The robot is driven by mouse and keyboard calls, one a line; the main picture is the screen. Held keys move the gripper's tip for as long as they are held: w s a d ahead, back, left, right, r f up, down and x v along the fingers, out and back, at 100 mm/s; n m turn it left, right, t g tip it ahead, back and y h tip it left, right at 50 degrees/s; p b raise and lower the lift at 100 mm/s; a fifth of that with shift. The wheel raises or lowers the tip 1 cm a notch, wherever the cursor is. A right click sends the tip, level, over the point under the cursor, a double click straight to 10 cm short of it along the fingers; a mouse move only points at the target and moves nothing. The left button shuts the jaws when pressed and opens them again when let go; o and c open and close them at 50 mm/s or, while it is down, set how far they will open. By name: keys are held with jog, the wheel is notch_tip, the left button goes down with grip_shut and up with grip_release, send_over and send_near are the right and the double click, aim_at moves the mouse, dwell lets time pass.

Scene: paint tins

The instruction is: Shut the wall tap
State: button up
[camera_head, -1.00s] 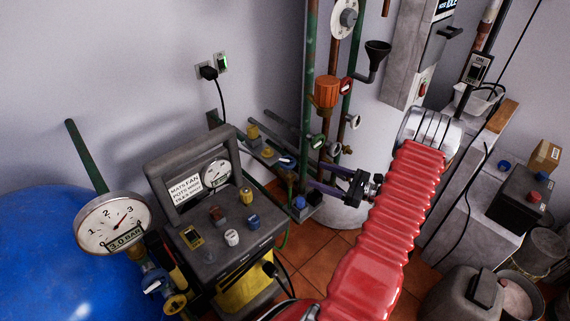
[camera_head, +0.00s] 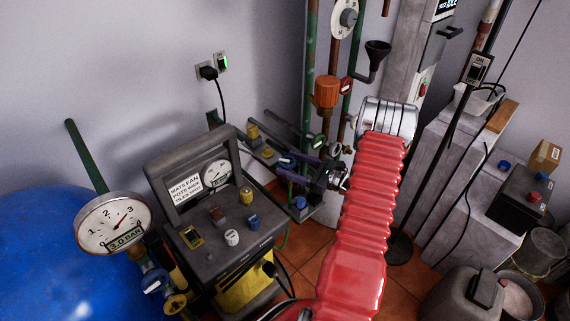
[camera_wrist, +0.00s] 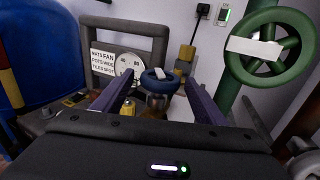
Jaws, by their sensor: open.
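A tap with a blue handwheel (camera_wrist: 159,81) and a pale tag stands in the middle of the wrist view, on a metal body. In the head view, a blue tap handle (camera_head: 287,162) shows on the pipes by the wall. My gripper (camera_head: 303,167) is open beside it, and its two purple fingers lie either side of the blue wheel in the wrist view. Whether they touch the wheel I cannot tell. A green handwheel (camera_wrist: 267,47) with a pale tag is at the upper right of the wrist view. The pictures do not settle which is the wall tap.
A grey machine (camera_head: 225,230) with knobs and a dial stands left of the gripper. A blue tank (camera_head: 45,250) with a gauge (camera_head: 113,222) is at far left. Upright pipes with an orange part (camera_head: 326,92) rise behind. A black stand pole (camera_head: 437,150) is to the right.

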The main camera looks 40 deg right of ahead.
jog(key=shift+x, duration=1.05)
jog(key=shift+c, duration=0.6)
jog(key=c, duration=0.9)
jog(key=shift+a, duration=0.15)
